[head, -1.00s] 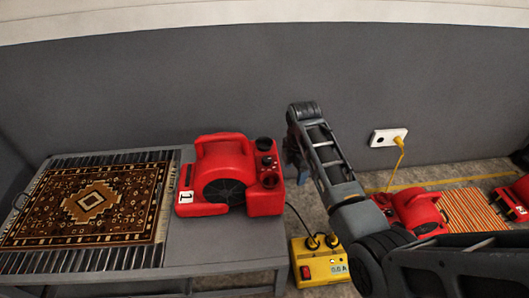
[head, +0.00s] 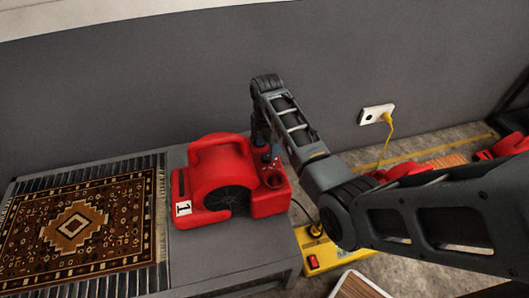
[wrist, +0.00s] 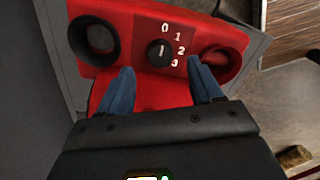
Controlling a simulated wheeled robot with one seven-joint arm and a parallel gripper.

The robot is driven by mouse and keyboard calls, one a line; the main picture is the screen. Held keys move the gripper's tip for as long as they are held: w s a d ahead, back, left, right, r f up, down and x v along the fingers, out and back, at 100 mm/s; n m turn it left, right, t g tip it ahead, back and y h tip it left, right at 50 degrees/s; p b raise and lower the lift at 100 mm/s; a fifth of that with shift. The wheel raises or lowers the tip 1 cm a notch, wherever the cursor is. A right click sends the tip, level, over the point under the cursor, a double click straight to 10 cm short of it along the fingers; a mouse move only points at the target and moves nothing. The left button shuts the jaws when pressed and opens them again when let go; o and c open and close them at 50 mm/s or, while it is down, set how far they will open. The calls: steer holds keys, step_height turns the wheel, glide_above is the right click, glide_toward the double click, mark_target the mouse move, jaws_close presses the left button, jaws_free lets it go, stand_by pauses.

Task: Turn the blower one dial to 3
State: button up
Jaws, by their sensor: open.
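Blower one (head: 207,172) is a red machine with a "1" label, standing at the right end of the grey table (head: 240,250). Numbers 0, 1, 2 and 3 run from the top down the dial's right side. The dial's white mark is upright and appears to point at 0. My gripper (wrist: 160,72) is open, its blue fingers apart on either side below the dial. In the head view my gripper (head: 266,150) is over the blower's right part; contact cannot be told.
A patterned rug (head: 75,230) lies on the table left of the blower. A yellow power box (head: 322,250) sits on the floor to the right. A wall outlet (head: 377,114) with a yellow cord is behind. Other red blowers are at the far right.

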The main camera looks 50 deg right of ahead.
mark_target(266, 156)
steer(key=shift+f, duration=2.25)
steer(key=c, duration=1.1)
